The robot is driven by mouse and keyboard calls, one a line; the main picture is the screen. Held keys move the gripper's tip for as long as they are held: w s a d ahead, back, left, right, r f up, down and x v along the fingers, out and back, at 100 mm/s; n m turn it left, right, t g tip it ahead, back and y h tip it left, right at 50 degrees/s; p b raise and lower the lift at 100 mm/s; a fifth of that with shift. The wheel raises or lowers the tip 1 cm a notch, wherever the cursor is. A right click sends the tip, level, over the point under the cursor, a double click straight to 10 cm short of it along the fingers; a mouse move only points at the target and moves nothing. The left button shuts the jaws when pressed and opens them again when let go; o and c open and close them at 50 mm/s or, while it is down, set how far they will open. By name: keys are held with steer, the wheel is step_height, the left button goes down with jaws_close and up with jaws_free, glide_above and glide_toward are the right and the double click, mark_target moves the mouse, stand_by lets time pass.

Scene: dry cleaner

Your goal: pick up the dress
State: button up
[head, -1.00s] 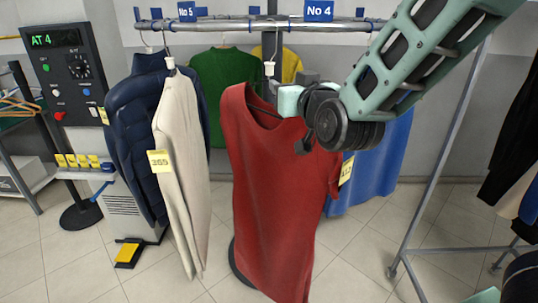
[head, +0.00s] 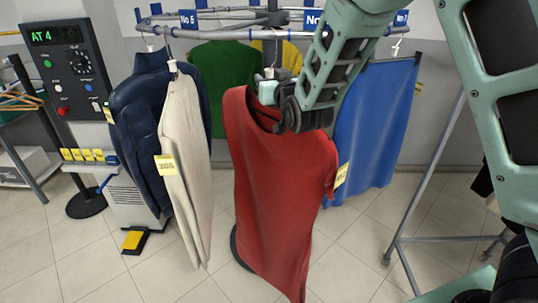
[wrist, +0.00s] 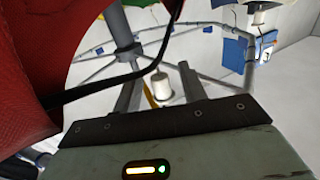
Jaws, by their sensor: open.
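The red dress (head: 275,200) hangs from a black hanger (wrist: 95,88) under the round rail, with a yellow tag at its right side. My gripper (head: 268,88) is at the dress's neckline, just below the hanger's white hook base (head: 269,73). In the wrist view my gripper (wrist: 160,78) is open. The white hook base (wrist: 160,86) shows between its two fingers, apart from both. The dress's red cloth (wrist: 30,75) fills the left of that view.
A cream garment (head: 185,170) and a navy jacket (head: 143,130) hang close on the left. Green (head: 222,75) and blue (head: 375,125) garments hang behind. The round rail (head: 210,31) runs above. A control panel (head: 68,65) stands left; a grey rack frame (head: 425,190) stands right.

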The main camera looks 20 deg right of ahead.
steer(key=shift+w, duration=0.3)
jaws_close()
steer(key=shift+r, duration=0.2)
steer(key=shift+r+b, duration=0.5)
steer(key=shift+b, duration=0.1)
step_height(320, 180, up, 2)
steer(key=shift+b, duration=0.75)
steer(key=s+d+b, duration=0.1)
steer(key=s+b, duration=0.4)
steer(key=s, duration=1.3)
steer(key=shift+b, duration=0.4)
steer(key=shift+r, duration=0.15)
